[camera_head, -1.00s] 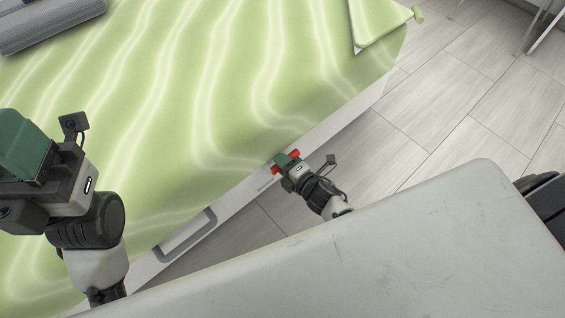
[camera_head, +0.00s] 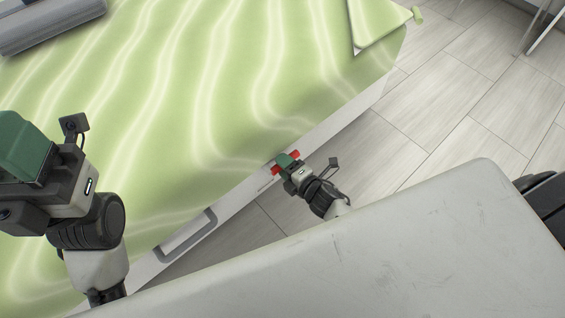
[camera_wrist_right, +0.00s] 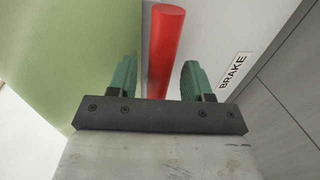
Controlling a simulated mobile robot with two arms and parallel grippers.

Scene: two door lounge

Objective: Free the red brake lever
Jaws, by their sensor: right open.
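The red brake lever (camera_wrist_right: 166,50) is a red bar on the white side panel of the green lounge, beside a "BRAKE" label (camera_wrist_right: 232,72). In the right wrist view it stands between the two green fingers of my right gripper (camera_wrist_right: 158,80), with a gap on each side. In the head view the red lever (camera_head: 294,155) shows on both sides of my right gripper (camera_head: 285,160), which partly hides it. My right gripper is open around the lever. My left gripper (camera_head: 22,145) is over the lounge at the left; its fingertips do not show clearly.
The green patterned lounge surface (camera_head: 180,90) fills the upper left. A grey handle (camera_head: 187,236) is on its white side. A grey roll (camera_head: 50,24) lies at the top left. Tiled floor (camera_head: 440,100) is open at the right. A pale scuffed surface (camera_head: 370,260) fills the bottom.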

